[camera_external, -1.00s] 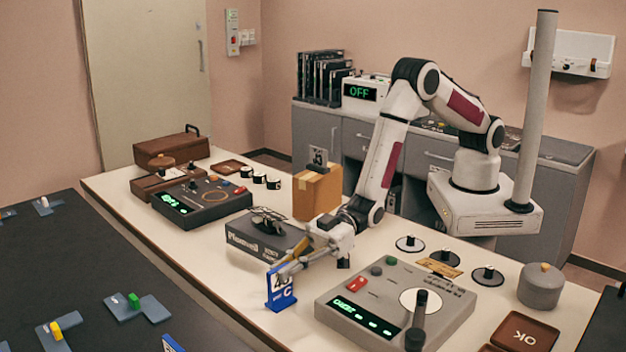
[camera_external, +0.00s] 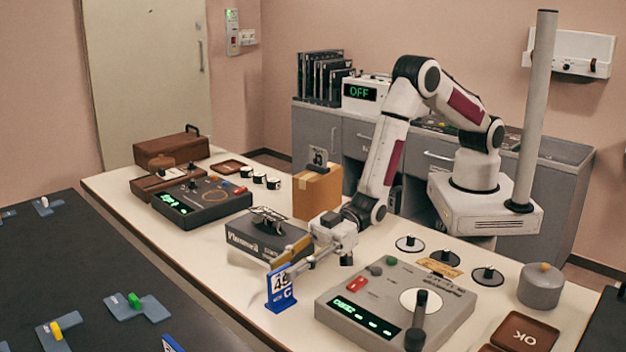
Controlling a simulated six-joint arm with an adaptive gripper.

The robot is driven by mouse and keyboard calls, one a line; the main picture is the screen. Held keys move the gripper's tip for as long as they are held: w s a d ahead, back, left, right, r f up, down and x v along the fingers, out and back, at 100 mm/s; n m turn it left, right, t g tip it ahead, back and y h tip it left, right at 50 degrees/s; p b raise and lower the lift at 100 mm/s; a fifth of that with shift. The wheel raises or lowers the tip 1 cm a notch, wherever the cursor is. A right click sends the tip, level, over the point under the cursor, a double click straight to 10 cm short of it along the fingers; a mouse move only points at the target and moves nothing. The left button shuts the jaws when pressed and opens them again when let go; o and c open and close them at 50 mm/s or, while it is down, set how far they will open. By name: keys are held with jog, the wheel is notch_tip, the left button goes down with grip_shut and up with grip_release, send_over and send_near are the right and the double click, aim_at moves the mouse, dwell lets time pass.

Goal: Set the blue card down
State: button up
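The blue card (camera_external: 281,289), with a white label marked with figures and a "C", stands upright on the cream table near its front edge. My gripper (camera_external: 282,268) is just above and behind the card's top edge. Its two fingers look spread apart, one tan and one grey, with the card below their tips. Whether a fingertip still touches the card's top is hard to tell.
A grey console (camera_external: 393,309) with a green display stands right of the card. A dark grey box (camera_external: 262,243) lies behind it to the left, and a cardboard box (camera_external: 317,193) stands farther back. The black surface (camera_external: 95,265) lies beyond the table's front edge.

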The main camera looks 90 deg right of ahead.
jog(key=v, duration=1.1)
jog(key=shift+f, duration=0.1)
dwell(0.6)
